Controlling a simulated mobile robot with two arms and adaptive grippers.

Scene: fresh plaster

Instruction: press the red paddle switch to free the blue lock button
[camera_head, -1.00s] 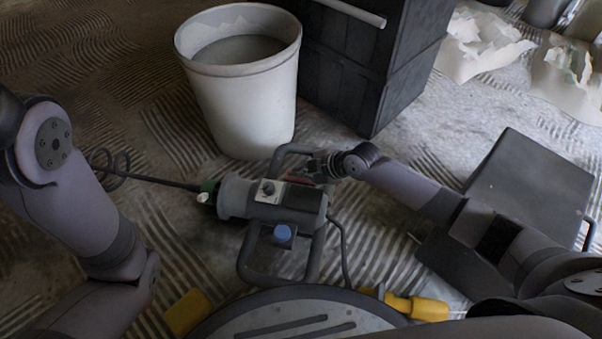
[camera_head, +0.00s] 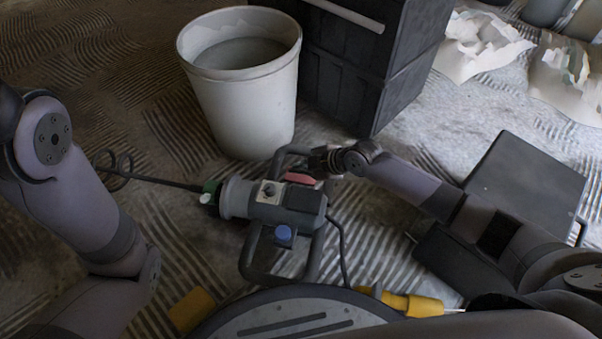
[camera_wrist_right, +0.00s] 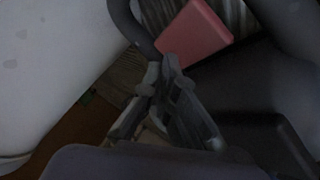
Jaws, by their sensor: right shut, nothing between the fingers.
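The mixer (camera_head: 270,199) lies on the floor with its whisk (camera_head: 118,165) toward the left. The red paddle switch (camera_head: 299,178) shows at its far side, by the upper handle. The blue lock button (camera_head: 283,233) is on the near side of the body. My right gripper (camera_head: 318,163) is shut and empty, beside the upper handle and close to the red paddle. In the right wrist view the paddle (camera_wrist_right: 195,35) lies just beyond the shut fingertips (camera_wrist_right: 162,62); whether they touch it I cannot tell. My left arm is at the left, its gripper out of view.
A white bucket (camera_head: 246,110) stands just behind the mixer, with black stacked boxes (camera_head: 345,85) beside it. A dark case (camera_head: 527,185) lies at right. A yellow-handled tool (camera_head: 412,304) is near the front. Torn paper bags (camera_head: 478,45) lie at the back right.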

